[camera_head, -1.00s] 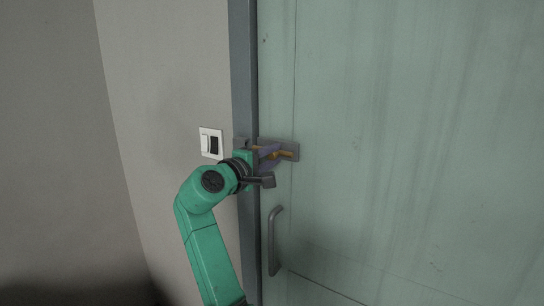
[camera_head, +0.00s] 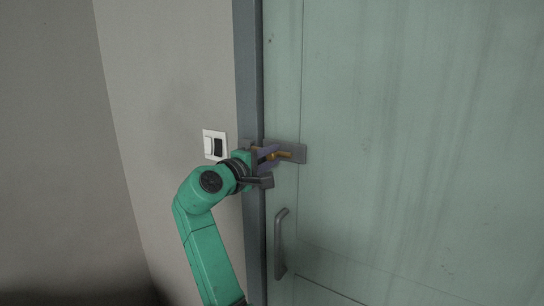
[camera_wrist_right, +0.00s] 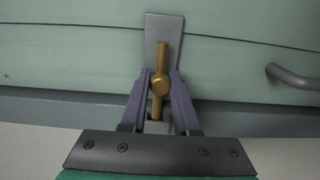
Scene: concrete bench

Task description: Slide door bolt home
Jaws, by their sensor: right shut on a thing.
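The brass door bolt (camera_head: 284,155) lies on a grey backplate (camera_head: 300,153) on the green door (camera_head: 400,150). My right gripper (camera_head: 270,157) comes from the left and is shut on the bolt by its handle. In the right wrist view, the purple fingers (camera_wrist_right: 160,88) stand on both sides of the round brass knob, and the bolt rod (camera_wrist_right: 161,55) runs along the grey backplate (camera_wrist_right: 165,27). My left gripper is not in view.
The blue-grey door frame (camera_head: 249,80) runs upright beside the door edge. A grey pull handle (camera_head: 279,245) sticks out below the bolt. A white switch plate (camera_head: 214,145) is on the wall to the left. The door to the right of the bolt is clear.

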